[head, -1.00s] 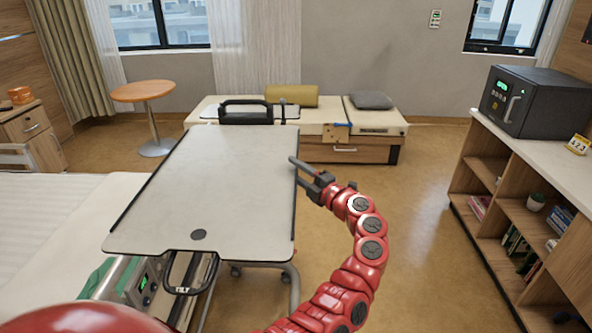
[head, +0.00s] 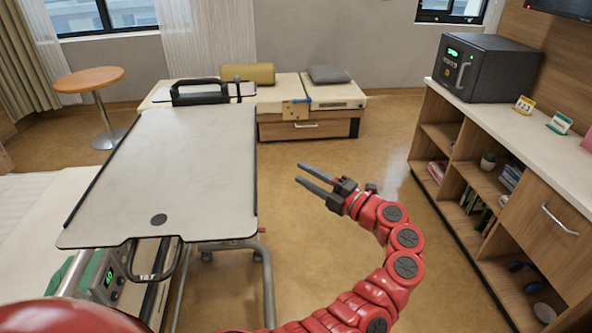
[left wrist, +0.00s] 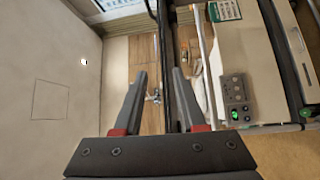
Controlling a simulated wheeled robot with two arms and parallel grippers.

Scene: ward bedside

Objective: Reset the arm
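My left gripper (head: 299,173) is at the end of the red arm in the head view. It is in the air to the right of the overbed table (head: 185,165), apart from its edge. Its two dark fingers point left and are spread, with nothing between them. In the left wrist view the gripper (left wrist: 159,74) also shows its fingers apart and empty. My right gripper is not in view.
The bed (head: 30,210) is at the left, partly under the table. A bench (head: 300,95) stands at the back. A shelf unit (head: 450,110) with a dark safe (head: 485,68) on top lines the right. Floor between table and shelves is clear.

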